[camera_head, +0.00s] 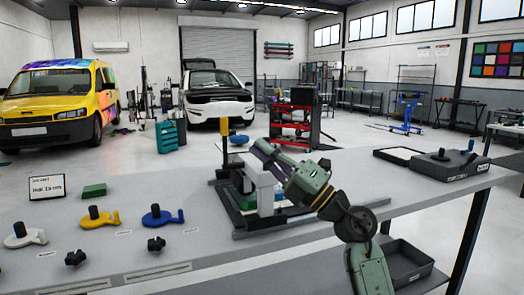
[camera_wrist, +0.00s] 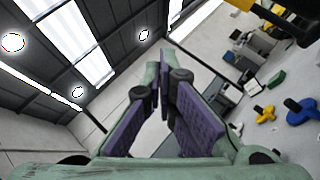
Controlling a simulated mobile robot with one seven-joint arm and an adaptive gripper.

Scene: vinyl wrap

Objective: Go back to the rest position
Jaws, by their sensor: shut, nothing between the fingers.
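My gripper (camera_head: 262,150) is above the grey workbench (camera_head: 130,222), in front of the fixture as seen in the head view. Its arm reaches up and left from the lower right. In the wrist view my gripper (camera_wrist: 163,82) shows two purple-padded fingers drawn together, with nothing held between them. Behind and below it stands the black fixture (camera_head: 228,205) with a yellow-and-black post (camera_head: 226,130) and a blue disc (camera_head: 238,139). My arm hides part of the fixture, and I cannot tell whether they touch.
White (camera_head: 25,236), yellow (camera_head: 99,218) and blue (camera_head: 162,217) handled parts lie at the bench's left with black knobs (camera_head: 75,258), a green block (camera_head: 94,190) and a card (camera_head: 47,187). Open air surrounds the upper arm.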

